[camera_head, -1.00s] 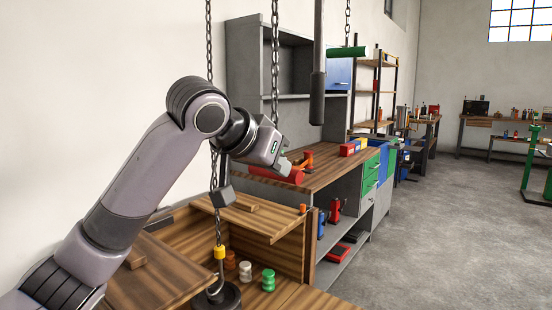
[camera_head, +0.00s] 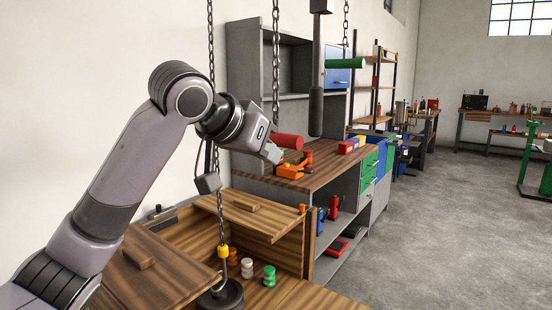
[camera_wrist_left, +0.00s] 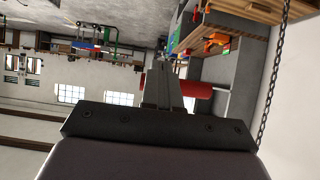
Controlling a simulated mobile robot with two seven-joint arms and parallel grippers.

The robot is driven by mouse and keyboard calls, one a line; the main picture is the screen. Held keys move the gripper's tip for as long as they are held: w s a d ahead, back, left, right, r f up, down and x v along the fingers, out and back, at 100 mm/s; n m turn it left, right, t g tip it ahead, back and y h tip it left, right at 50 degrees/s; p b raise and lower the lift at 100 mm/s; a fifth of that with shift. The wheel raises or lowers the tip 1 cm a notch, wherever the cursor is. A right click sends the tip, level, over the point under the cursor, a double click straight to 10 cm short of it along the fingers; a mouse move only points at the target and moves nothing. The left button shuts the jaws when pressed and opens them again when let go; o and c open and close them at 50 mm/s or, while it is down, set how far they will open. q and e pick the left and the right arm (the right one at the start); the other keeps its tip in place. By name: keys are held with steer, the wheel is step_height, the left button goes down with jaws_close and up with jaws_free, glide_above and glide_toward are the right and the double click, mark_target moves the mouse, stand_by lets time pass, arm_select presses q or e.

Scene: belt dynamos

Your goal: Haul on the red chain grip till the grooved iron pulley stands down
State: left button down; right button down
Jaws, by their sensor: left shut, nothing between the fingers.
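The red chain grip (camera_head: 287,141) is a red cylinder hanging at the lower end of a chain above the workbench. A dark iron piece (camera_head: 222,296), apparently the grooved pulley, is low in the open wooden box, under a hook with a yellow collar (camera_head: 223,251). Its lower part is cut off by the frame. My right gripper is not in view.
A green grip (camera_head: 345,63) and a dark rod (camera_head: 316,100) hang further right. Orange and red tools (camera_head: 294,168) lie on the workbench (camera_head: 325,170). Several small spools (camera_head: 247,268) stand in the box.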

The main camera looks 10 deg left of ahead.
arm_select(q)
steer(key=v, duration=0.6)
steer(key=shift+s+a, duration=0.15)
steer(key=shift+a, duration=0.05)
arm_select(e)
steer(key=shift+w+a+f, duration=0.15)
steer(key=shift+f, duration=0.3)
arm_select(q)
steer(key=shift+r, duration=0.2)
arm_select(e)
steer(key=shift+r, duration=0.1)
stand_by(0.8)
